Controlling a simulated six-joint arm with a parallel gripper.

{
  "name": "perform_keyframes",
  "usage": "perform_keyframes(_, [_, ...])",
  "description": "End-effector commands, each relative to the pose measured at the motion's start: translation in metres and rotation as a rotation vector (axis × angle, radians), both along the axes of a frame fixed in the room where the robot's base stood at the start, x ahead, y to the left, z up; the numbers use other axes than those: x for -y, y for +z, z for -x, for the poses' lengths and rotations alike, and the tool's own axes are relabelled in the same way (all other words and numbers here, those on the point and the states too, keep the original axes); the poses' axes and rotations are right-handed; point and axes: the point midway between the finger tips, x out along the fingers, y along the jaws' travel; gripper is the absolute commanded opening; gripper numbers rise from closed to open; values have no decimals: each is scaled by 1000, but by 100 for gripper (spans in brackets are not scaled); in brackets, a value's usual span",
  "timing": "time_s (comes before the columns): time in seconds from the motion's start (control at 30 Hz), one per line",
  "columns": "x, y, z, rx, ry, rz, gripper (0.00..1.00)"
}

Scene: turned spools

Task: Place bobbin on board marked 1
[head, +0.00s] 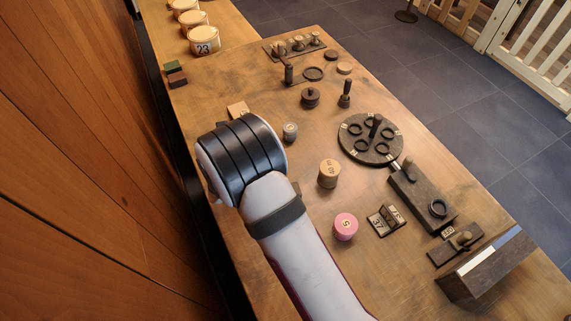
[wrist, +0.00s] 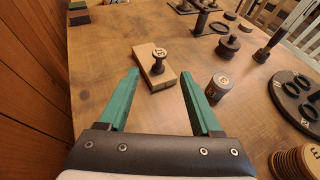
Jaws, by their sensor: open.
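In the wrist view a small dark flanged bobbin (wrist: 158,60) with a pale marked top stands upright on a light wooden block (wrist: 145,55). The block also shows in the head view (head: 238,109), partly behind my arm; the bobbin is hidden there. My gripper (wrist: 160,74) has two green fingers, open and empty, with the block and bobbin just beyond and between their tips. A grey spool (wrist: 219,86) with a marked top stands right of the right finger, and in the head view (head: 290,131). I cannot read a 1 on any board.
A dark board with several small bobbins (head: 295,46) lies at the back. A round dark plate with rings (head: 371,139) is to the right. A wooden spool (head: 329,173) and a pink spool (head: 345,227) stand nearer. A wooden wall (head: 90,160) runs along the left.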

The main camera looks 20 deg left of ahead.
Motion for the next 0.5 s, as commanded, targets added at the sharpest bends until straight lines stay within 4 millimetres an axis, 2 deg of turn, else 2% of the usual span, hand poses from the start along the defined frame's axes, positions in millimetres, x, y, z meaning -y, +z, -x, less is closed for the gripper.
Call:
perform_keyframes(0.07, [11,8,-7,-2,-49,-25,66])
perform_keyframes(0.13, [50,34,-26,-6,-210,-110,66])
perform_keyframes(0.17, [78,50,-34,-7,-318,-167,66])
perform_keyframes(0.2, [124,72,-43,-10,-495,-266,66])
perform_keyframes(0.27, [205,104,-42,-7,-801,-441,66])
perform_keyframes(0.3, [259,121,-28,-1,-1018,-570,66])
perform_keyframes(0.37, [335,139,11,17,-1361,-782,66])
perform_keyframes(0.4, [378,145,49,35,-1603,-942,66])
perform_keyframes(0.43, [404,147,84,51,-1795,-1071,66])
perform_keyframes(0.47, [421,146,121,65,-1987,-1208,66])
perform_keyframes(0.5, [431,143,171,83,-2245,-1395,66])
